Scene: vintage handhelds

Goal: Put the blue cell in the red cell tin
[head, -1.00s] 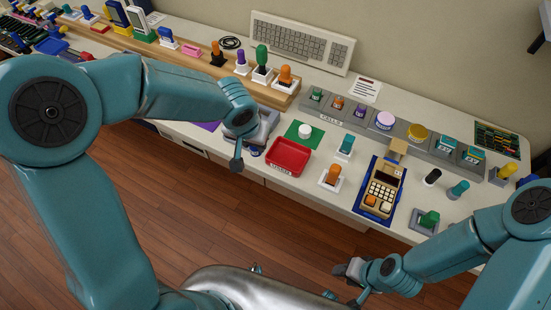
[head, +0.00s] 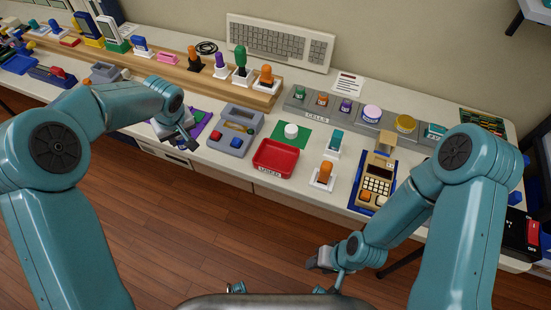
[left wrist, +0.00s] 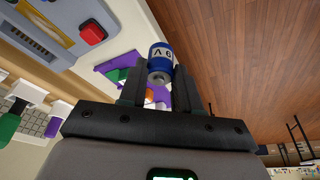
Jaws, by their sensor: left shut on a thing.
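The blue cell (left wrist: 160,56), a small cylinder with a white label and a metal end, is between the fingers of my left gripper (left wrist: 160,84) in the left wrist view. In the head view my left gripper (head: 189,140) is over the purple mat (head: 196,127), left of the grey handheld; the cell cannot be made out there. The red cell tin (head: 275,156) is an open, empty-looking red tray at the table's front edge, right of the grey handheld and apart from my left gripper. My right gripper (head: 322,263) hangs low in front of the table; its jaws are unclear.
The grey handheld (head: 235,129) stands between my left gripper and the tin. A green mat (head: 302,142) with a white knob and an orange cell on a white stand (head: 323,175) are right of the tin. A wooden rack (head: 220,83) and a grey cell rack (head: 335,107) lie behind.

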